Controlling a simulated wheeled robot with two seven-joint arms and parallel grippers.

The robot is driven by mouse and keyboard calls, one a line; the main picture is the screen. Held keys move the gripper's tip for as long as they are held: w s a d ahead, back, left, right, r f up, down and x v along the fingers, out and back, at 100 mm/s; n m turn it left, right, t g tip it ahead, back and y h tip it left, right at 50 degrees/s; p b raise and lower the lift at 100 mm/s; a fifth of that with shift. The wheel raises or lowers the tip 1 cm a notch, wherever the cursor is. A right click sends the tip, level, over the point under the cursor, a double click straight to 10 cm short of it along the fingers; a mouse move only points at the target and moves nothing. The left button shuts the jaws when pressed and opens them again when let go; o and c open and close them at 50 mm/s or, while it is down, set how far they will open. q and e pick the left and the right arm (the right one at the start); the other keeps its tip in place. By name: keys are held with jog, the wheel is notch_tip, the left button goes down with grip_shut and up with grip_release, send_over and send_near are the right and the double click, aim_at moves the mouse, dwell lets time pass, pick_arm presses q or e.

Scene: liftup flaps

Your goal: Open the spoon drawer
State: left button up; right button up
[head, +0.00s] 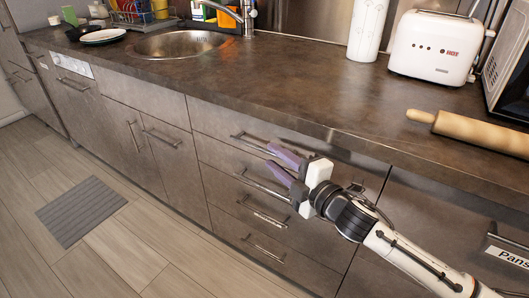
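A stack of several brown drawers with bar handles stands below the counter; no spoon label shows, so I cannot tell which is the spoon drawer. The top drawer (212,120) is closed, and its handle (246,142) runs toward my fingertips. The second drawer (222,190) is also closed, with its handle (258,184) just below the fingers. My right gripper (271,159) has purple fingers spread apart, with nothing seen between them. It is in front of the upper drawers and hides part of their fronts; contact with a handle cannot be told. My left gripper is out of view.
The countertop (290,85) overhangs the drawers. A rolling pin (470,132) and a toaster (435,45) stand on it at right. A cabinet front at lower right bears a "Pans" label (507,256). The floor (150,235) at left is open, with a grey mat (80,210).

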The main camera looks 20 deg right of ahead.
aim_at(265, 150)
jog(key=x, duration=0.5)
jog(key=shift+w+b, duration=0.1)
jog(key=shift+b, duration=0.2)
jog(key=shift+f, duration=0.1)
grip_shut()
